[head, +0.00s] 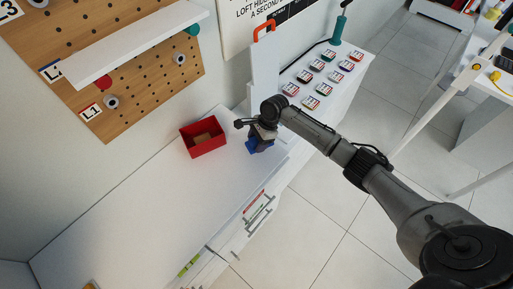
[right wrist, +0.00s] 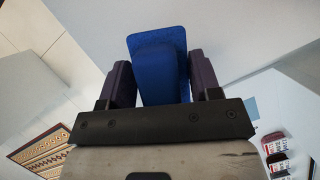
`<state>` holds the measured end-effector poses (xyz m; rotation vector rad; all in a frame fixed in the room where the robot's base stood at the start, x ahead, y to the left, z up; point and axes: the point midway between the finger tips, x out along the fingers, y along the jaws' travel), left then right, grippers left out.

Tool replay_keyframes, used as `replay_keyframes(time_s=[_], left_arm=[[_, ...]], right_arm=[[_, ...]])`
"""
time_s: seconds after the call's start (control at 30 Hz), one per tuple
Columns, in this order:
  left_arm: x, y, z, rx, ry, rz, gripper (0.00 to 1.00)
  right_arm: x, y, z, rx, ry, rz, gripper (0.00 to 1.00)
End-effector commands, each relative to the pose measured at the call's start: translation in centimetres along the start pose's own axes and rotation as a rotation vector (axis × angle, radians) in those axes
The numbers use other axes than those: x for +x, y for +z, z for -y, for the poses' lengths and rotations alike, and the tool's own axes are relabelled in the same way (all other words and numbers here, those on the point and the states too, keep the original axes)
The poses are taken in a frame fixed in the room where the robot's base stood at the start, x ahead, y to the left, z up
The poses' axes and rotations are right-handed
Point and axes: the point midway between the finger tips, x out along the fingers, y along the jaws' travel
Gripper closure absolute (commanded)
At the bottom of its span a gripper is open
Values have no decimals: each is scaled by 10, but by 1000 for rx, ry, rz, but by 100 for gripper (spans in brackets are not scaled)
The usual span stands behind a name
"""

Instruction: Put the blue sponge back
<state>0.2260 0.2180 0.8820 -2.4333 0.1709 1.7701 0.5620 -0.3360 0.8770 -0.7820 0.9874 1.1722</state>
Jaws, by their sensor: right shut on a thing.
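The blue sponge (head: 259,145) is held by my right gripper (head: 262,132) over the white counter, just right of a red bin. In the right wrist view the blue sponge (right wrist: 158,68) sits between the two dark fingers of the right gripper (right wrist: 160,82), which are shut on it. I cannot tell whether the sponge touches the counter. The red bin (head: 206,147) has an open top and a brown block inside. My left gripper is in neither view.
The white counter (head: 130,200) is mostly clear to the left. A white upright panel (head: 266,72) stands just behind my right gripper. A white surface with several small labelled tins (head: 310,102) lies beyond it. A pegboard (head: 150,75) with a white shelf is on the wall.

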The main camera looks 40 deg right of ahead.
Motion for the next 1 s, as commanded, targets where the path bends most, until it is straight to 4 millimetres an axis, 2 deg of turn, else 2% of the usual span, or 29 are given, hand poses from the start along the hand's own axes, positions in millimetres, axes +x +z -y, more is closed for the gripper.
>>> replay_keyframes(time_s=[0.23, 0.53, 0.93, 0.97, 1.0], left_arm=[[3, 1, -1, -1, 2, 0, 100], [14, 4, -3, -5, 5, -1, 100], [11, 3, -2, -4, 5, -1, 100], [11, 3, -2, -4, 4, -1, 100], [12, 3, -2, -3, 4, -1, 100]], right_arm=[[8, -2, 4, -1, 0, -1, 61], [39, -15, 4, 0, -1, -2, 61], [42, -16, 4, 1, 0, -1, 61], [42, -16, 4, 1, -1, -1, 42], [42, -16, 4, 1, -1, -1, 38]])
